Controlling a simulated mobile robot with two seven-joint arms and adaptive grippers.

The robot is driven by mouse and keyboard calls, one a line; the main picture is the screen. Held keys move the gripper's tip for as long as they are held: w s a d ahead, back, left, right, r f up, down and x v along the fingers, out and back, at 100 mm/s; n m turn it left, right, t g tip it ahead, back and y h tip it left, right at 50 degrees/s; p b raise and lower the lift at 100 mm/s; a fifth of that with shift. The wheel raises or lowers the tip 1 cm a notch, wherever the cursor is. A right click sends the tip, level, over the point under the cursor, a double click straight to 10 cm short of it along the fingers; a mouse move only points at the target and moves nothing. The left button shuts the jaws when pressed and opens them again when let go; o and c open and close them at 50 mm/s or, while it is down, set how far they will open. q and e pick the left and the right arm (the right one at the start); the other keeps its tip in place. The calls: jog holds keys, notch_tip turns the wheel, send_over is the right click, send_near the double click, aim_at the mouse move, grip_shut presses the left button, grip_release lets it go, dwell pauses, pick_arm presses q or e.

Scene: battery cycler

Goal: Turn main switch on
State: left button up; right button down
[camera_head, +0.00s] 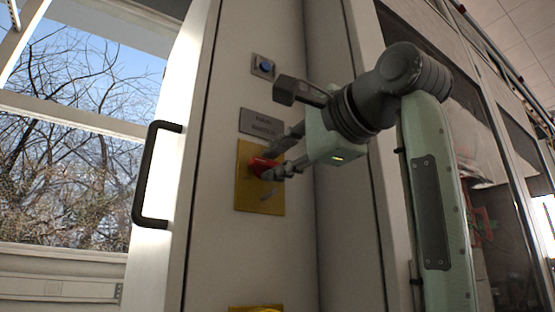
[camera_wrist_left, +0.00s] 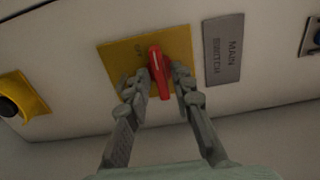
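The main switch has a red handle (camera_head: 262,165) on a yellow plate (camera_head: 246,191) on the pale cabinet front. In the left wrist view the red handle (camera_wrist_left: 159,75) stands nearly upright in the picture, slightly tilted, on its yellow plate (camera_wrist_left: 118,57). My left gripper (camera_head: 279,161) is at the switch. In the left wrist view its two fingers (camera_wrist_left: 162,80) straddle the handle, one on each side and very close. Whether both press on it is unclear. A grey plate (camera_head: 261,125) reading MAIN SWITCH sits above the switch. My right gripper does not show.
A blue button (camera_head: 263,66) sits above the label, close to my left gripper. A black door handle (camera_head: 144,175) is on the left. Another yellow plate (camera_head: 256,309) is below the switch; the wrist view shows a black knob (camera_wrist_left: 9,106) on it. A side panel stands right of the switch.

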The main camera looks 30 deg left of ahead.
pick_arm(q)
grip_shut()
